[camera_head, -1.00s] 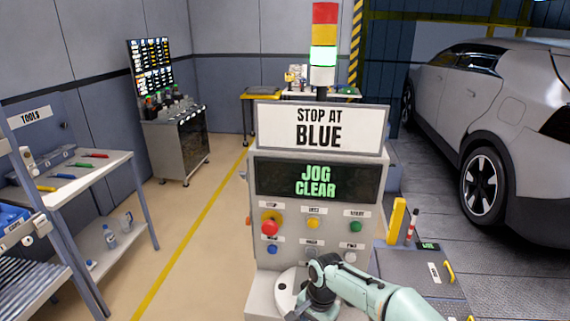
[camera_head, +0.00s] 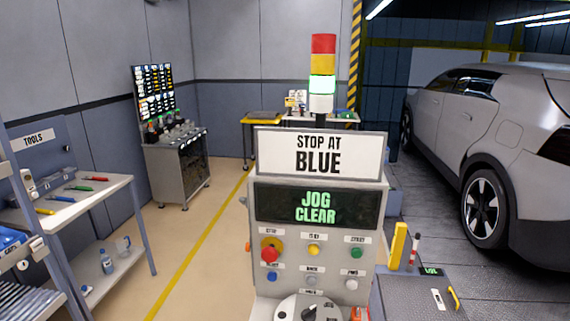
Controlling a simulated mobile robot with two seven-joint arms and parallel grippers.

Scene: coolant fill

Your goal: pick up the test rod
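A striped rod in red, white and black (camera_head: 413,250) stands upright at the right, next to a yellow post (camera_head: 397,245); it may be the test rod, but no label on it is readable. Several coloured stick-like tools, including a red one (camera_head: 95,179), lie on the tools shelf at the left; I cannot tell if one is a test rod. Neither of my grippers is in view.
A console (camera_head: 318,243) reading "JOG CLEAR" stands in front, with buttons and a round white dial (camera_head: 290,309). A sign (camera_head: 320,154) says "STOP AT BLUE". A car (camera_head: 490,130) is at the right. The floor left of the console is clear.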

